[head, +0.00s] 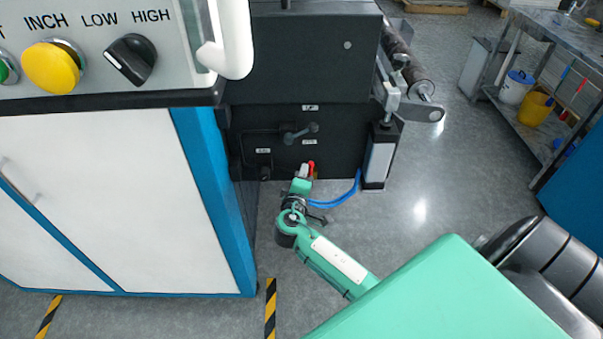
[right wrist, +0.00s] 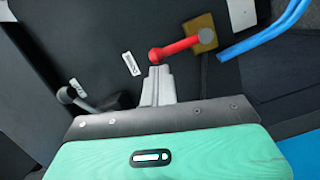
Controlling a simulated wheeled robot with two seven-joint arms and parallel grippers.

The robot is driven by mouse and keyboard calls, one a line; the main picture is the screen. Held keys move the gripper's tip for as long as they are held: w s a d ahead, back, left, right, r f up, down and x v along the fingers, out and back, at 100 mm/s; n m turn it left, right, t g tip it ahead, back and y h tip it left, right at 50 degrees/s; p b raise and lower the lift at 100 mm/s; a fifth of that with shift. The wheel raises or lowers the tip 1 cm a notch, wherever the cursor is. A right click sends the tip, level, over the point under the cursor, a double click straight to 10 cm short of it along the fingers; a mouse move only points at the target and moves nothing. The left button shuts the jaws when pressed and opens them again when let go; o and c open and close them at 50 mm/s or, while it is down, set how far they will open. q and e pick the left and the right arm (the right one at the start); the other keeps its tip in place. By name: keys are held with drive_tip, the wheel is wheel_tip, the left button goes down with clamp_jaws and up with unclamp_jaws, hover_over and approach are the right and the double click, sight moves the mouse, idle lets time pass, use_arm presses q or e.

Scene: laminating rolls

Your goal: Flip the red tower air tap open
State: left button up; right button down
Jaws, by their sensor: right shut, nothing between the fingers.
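The red tap (right wrist: 180,47) shows in the right wrist view as a red lever with a round knob at its left end. Its other end meets a grey round cap on a brass-coloured block. In the head view the red tap (head: 311,165) is small, low on the dark machine panel. My right gripper (right wrist: 157,72) is shut and empty. Its grey fingertips are just below the lever's knob; I cannot tell whether they touch. In the head view my right gripper (head: 304,171) is beside the tap, at the left. My left gripper is out of view.
Blue hoses (head: 335,200) run right from the tap. A grey lever (head: 298,132) sits higher on the panel. A white-fronted cabinet (head: 110,200) stands left, a black post (head: 379,160) right. Grey floor is open to the right, before a bench (head: 540,110).

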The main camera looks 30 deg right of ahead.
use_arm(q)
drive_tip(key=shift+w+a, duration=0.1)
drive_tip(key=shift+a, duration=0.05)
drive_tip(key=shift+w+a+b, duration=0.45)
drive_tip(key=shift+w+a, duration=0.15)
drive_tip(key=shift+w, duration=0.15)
use_arm(e)
drive_tip(key=shift+s+d+m, duration=0.2)
drive_tip(key=shift+d+m, duration=0.1)
drive_tip(key=shift+m, duration=0.3)
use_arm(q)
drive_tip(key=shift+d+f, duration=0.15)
use_arm(e)
drive_tip(key=shift+d+r, duration=0.1)
